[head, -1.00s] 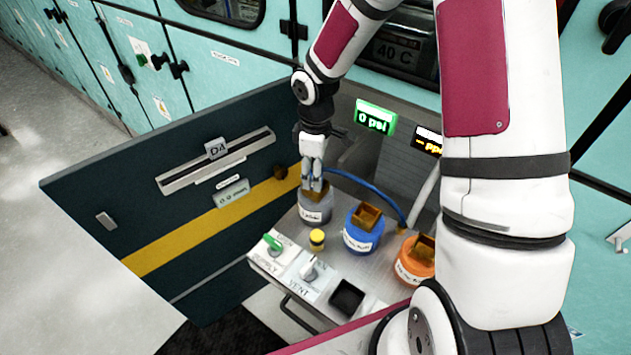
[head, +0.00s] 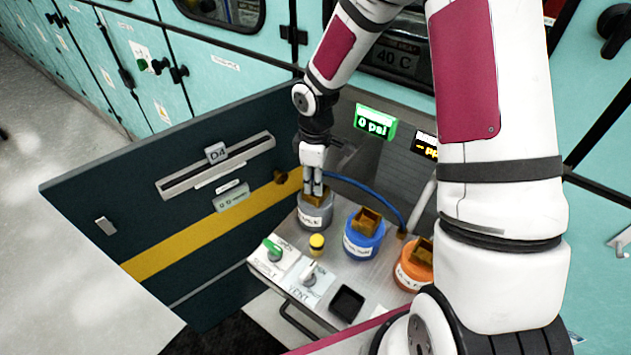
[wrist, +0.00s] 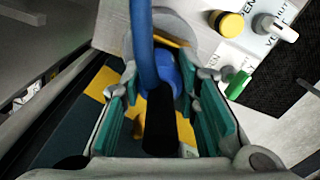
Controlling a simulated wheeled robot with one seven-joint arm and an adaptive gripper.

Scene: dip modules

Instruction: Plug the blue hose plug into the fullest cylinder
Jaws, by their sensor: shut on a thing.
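My gripper (head: 314,190) is upright above the grey cylinder (head: 315,214), with its fingertips at the brown top of it. In the wrist view my gripper (wrist: 163,100) has its teal-padded fingers on either side of the blue hose plug (wrist: 160,118), whose body looks black there. The blue hose (head: 362,188) arcs from the gripper to the right and down to the panel. Whether the plug sits inside the grey cylinder's socket is hidden by the fingers. A blue cylinder (head: 363,243) and an orange cylinder (head: 408,274) stand to the right. Their fill levels cannot be read.
A yellow knob (head: 317,242), a green supply valve (head: 272,247) and a white vent valve (head: 309,275) stand in front of the cylinders. A dark open door (head: 110,185) is to the left. A green display (head: 376,121) reads 0 psi.

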